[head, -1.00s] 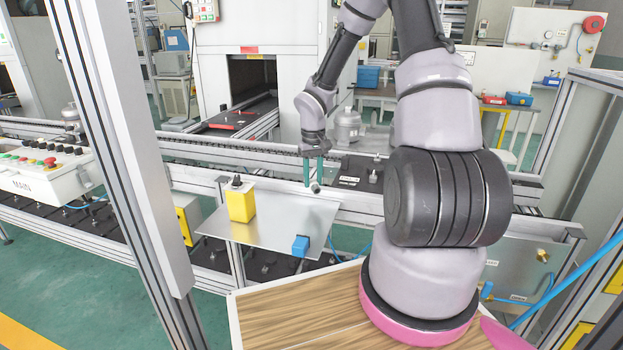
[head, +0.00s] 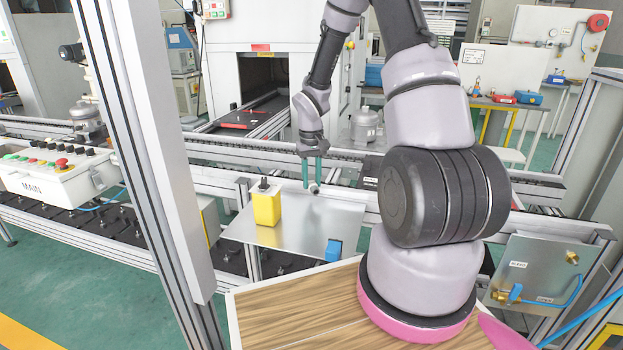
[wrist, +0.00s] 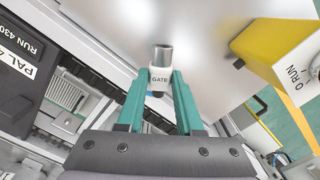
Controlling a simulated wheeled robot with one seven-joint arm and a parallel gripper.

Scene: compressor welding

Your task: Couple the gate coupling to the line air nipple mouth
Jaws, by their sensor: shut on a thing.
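My gripper (head: 312,185) is over the grey metal plate in the head view, right of the yellow box. Its two teal fingers also show in the wrist view (wrist: 158,100). They are shut on the gate coupling (wrist: 160,76), a small white-collared piece marked GATE with a grey metal tube end. In the head view only the coupling's small grey end (head: 314,188) shows below the fingertips. A brass fitting (head: 572,257) sits on a metal panel (head: 545,275) at the far right. I cannot tell whether it is the line air nipple. The coupling is well apart from it.
A conveyor rail (head: 230,150) runs behind. A tall aluminium post (head: 150,150) stands at left. A blue hose (head: 565,292) runs across the panel.

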